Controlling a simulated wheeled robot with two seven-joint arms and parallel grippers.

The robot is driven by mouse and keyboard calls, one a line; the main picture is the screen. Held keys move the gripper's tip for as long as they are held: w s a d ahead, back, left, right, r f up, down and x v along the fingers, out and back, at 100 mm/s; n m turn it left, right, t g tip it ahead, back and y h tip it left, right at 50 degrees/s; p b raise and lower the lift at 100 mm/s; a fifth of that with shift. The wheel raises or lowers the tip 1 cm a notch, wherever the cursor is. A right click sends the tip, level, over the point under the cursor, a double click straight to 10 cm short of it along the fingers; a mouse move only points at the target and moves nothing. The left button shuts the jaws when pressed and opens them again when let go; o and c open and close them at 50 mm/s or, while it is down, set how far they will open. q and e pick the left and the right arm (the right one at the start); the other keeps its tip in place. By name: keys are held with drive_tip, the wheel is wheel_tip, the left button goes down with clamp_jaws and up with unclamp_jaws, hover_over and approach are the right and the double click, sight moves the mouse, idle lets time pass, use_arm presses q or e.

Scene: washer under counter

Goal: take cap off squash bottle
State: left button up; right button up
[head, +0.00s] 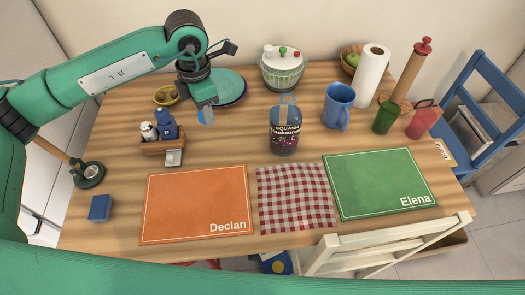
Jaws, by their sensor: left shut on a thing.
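The squash bottle (285,141) stands upright near the middle of the table, with a dark body, a "SQUASH Blackcurrant" label and a blue-grey loop-shaped top. My left gripper (205,108) is left of the bottle, apart from it and above the table. It is shut on a small light blue piece (207,117) that looks like the cap, mostly hidden by the fingers. My right gripper is not in view.
A wooden caddy (163,147) with small bottles stands left of the bottle. A teal plate (228,81) and a salad spinner (282,72) are behind. A blue mug (338,107) stands to the right. Orange (195,200) and green (375,178) mats and a checked cloth (295,197) lie in front.

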use_arm(q)
drive_tip(key=n, duration=0.1)
drive_tip(key=w+n, duration=0.1)
drive_tip(key=n, duration=0.1)
drive_tip(key=d+n+b, duration=0.1)
drive_tip(key=shift+w+r+n, duration=0.15)
drive_tip(key=shift+r+n, duration=0.15)
drive_tip(key=shift+r, duration=0.1)
drive_tip(key=w+n+b, duration=0.1)
drive_tip(key=n, duration=0.3)
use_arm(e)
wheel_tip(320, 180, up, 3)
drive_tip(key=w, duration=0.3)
use_arm(q)
drive_tip(key=p, duration=0.1)
hover_over(223, 154)
drive_tip(key=shift+n, duration=0.3)
wheel_tip(223, 154, down, 14)
drive_tip(key=shift+r, duration=0.15)
drive_tip(key=shift+f, duration=0.9)
wheel_tip(223, 154, down, 3)
drive_tip(key=shift+f, duration=0.2)
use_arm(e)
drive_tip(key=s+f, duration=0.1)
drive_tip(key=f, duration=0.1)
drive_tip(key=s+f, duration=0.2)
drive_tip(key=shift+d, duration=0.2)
use_arm(q)
drive_tip(key=shift+f, duration=0.1)
